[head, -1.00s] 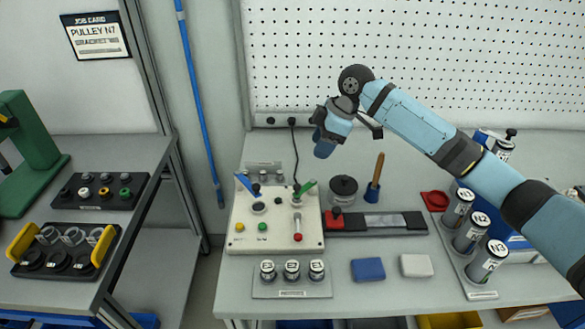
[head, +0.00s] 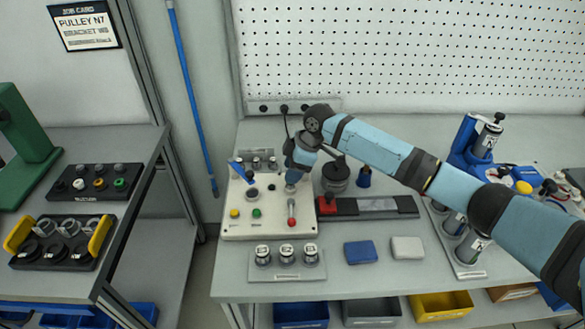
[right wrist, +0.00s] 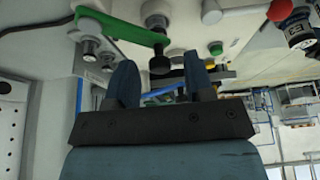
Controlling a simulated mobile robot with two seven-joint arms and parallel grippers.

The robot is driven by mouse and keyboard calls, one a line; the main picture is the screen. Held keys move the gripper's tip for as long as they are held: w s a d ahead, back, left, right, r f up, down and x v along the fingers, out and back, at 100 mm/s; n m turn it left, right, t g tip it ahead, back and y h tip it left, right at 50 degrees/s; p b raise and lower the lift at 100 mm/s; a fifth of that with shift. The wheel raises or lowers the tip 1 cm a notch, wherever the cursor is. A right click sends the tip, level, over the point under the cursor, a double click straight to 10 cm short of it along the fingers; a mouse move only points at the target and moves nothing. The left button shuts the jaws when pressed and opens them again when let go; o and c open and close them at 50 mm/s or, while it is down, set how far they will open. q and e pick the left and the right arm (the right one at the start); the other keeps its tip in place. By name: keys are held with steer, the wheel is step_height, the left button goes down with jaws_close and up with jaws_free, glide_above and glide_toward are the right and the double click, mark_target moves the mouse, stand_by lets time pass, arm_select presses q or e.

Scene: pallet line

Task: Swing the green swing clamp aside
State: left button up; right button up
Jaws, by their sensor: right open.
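The green swing clamp (right wrist: 125,27) shows in the right wrist view as a flat green arm above my fingers, with a black knob (right wrist: 158,62) by its right end. My right gripper (right wrist: 160,72) is open, with its two fingers on either side of that knob; I cannot tell whether they touch it. In the head view my right gripper (head: 292,185) is low over the back right of the cream fixture panel (head: 240,228) and hides the green clamp. The blue clamp (head: 239,171) stands at the panel's left. My left gripper is not in view.
A black pot (head: 335,178) and a dark rail with a red block (head: 327,204) are just right of the panel. A red-tipped lever (head: 292,221) stands in front of my gripper. Labelled cylinders (head: 263,255) are in front of the panel.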

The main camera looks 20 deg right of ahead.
jaws_close()
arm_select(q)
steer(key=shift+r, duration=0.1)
